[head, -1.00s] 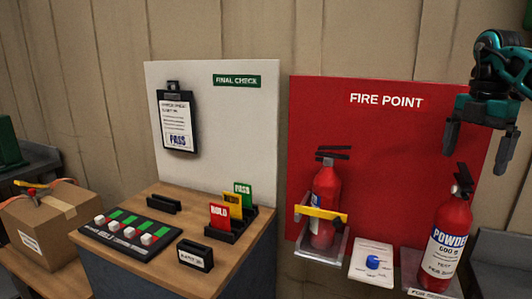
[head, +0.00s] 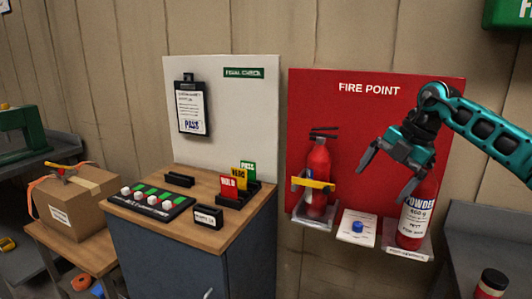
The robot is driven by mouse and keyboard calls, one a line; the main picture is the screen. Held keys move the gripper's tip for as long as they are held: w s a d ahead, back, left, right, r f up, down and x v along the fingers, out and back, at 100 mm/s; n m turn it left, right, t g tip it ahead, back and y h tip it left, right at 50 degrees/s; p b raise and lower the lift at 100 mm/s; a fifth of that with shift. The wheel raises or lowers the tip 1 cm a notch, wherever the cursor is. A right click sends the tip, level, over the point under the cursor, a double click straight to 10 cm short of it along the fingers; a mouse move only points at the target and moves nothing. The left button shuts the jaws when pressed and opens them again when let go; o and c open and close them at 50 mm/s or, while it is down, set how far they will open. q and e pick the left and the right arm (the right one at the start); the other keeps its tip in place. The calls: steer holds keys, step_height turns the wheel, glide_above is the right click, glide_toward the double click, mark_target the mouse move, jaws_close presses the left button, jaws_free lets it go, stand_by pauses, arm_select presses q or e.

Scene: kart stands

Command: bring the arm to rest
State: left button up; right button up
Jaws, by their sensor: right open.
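My right gripper (head: 384,184) hangs open and empty in front of the red fire point board (head: 375,115). Its arm comes in from the right edge. In the picture the gripper overlaps the upper part of the powder extinguisher (head: 415,218), hiding its top; I cannot tell how far apart they are. A second red extinguisher (head: 317,168) stands in a clear holder to the left, with a yellow strap (head: 313,184) across it. My left gripper is not in view.
A wooden-topped cabinet (head: 235,238) on the left bears a switch panel (head: 150,202) and colored cards (head: 238,180). A cardboard box (head: 75,205) sits further left. A white card with a blue knob (head: 358,227) lies between the extinguishers. A grey bench (head: 480,225) stands at the right.

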steer(key=s+a+m+t+y, duration=0.1)
steer(key=s+a+t+y, duration=0.2)
steer(key=a, duration=0.6)
steer(key=a+f+t+y, duration=0.1)
steer(key=a+t+y, duration=0.1)
steer(key=a+y, duration=0.55)
steer(key=s+a+m+t+y, duration=0.1)
steer(key=s+a+t+y, duration=0.15)
steer(key=a, duration=0.85)
steer(key=s+d+f+m+t+h, duration=0.3)
steer(key=d+f+m+h, duration=0.45)
steer(key=m, duration=0.25)
steer(key=s+d+f+m+t+h, duration=0.35)
steer(key=d+f+m+h, duration=0.25)
steer(key=m+h, duration=0.3)
steer(key=s+d+f+m+g, duration=0.15)
steer(key=s+f+g, duration=0.25)
steer(key=s, duration=0.5)
steer(key=s+d+f+m+g, duration=0.1)
steer(key=s+d+f+g, duration=0.1)
steer(key=s+f+g, duration=0.45)
steer(key=s+d+f+m+g, duration=0.1)
steer(key=s+f+g, duration=0.15)
steer(key=s, duration=0.75)
steer(key=w+a+f+t+y, duration=0.1)
steer(key=w+a+f+t, duration=0.2)
steer(key=w+f+t, duration=0.4)
steer(key=shift+w+f+y, duration=0.15)
steer(key=shift+f+y, duration=0.2)
steer(key=shift+f, duration=0.35)
